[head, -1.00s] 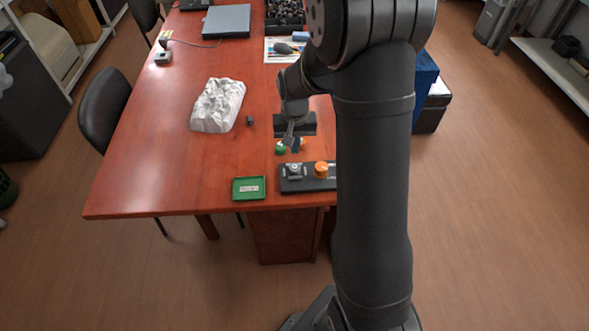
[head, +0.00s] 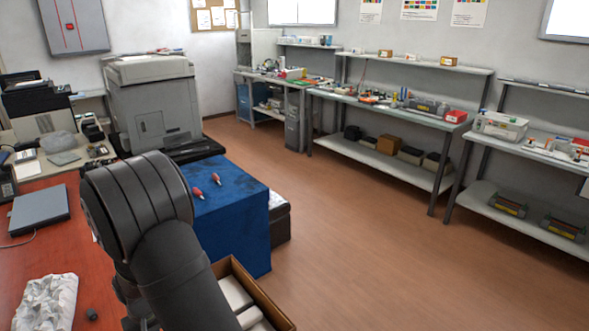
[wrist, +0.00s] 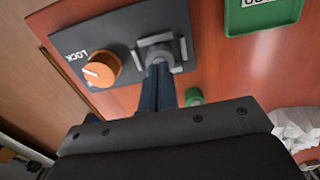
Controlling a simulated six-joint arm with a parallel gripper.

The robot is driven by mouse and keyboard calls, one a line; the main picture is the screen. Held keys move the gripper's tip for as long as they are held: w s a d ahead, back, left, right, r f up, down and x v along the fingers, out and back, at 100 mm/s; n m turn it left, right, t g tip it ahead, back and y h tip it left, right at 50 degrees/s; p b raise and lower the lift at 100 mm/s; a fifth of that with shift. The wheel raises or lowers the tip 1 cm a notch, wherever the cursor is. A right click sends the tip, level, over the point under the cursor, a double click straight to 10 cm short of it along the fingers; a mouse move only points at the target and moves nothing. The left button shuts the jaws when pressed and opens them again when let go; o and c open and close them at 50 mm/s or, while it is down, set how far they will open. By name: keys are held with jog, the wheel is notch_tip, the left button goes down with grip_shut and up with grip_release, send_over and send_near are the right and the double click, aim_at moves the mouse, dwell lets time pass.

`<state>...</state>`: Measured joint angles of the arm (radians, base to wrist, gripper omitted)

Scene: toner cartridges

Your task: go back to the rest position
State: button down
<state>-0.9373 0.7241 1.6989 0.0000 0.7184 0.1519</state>
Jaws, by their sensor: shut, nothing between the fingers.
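My gripper (wrist: 160,85) shows in the wrist view, its two dark fingers together with nothing between them. The fingertips point at a grey fitting (wrist: 153,44) on a dark panel (wrist: 112,36); I cannot tell whether they touch it. An orange knob (wrist: 101,70) with a white mark sits on the same panel, beside the word LOCK. A small green part (wrist: 194,96) is on the table just right of the fingers. In the head view my arm covers the lower left, and the gripper and panel are not seen clearly there.
A green tray (wrist: 264,17) with a white label lies at the upper right of the wrist view. The red table (head: 88,263) holds crumpled white material (head: 46,302) and a laptop (head: 38,210). A blue-covered box (head: 232,215) and a brown carton (head: 279,312) stand right of my arm.

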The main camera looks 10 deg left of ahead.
jog(key=shift+f, duration=0.3)
jog(key=shift+r, duration=0.15)
jog(key=shift+r, duration=0.1)
notch_tip(320, 180, up, 6)
notch_tip(320, 180, down, 6)
jog(key=shift+f, duration=0.25)
jog(key=w+a+r, duration=0.1)
jog(key=w+r, duration=0.1)
jog(key=r, duration=0.3)
jog(key=w+a+r, duration=0.1)
jog(key=r, duration=0.4)
jog(key=shift+w+a+r, duration=0.3)
jog(key=shift+w+a, duration=0.05)
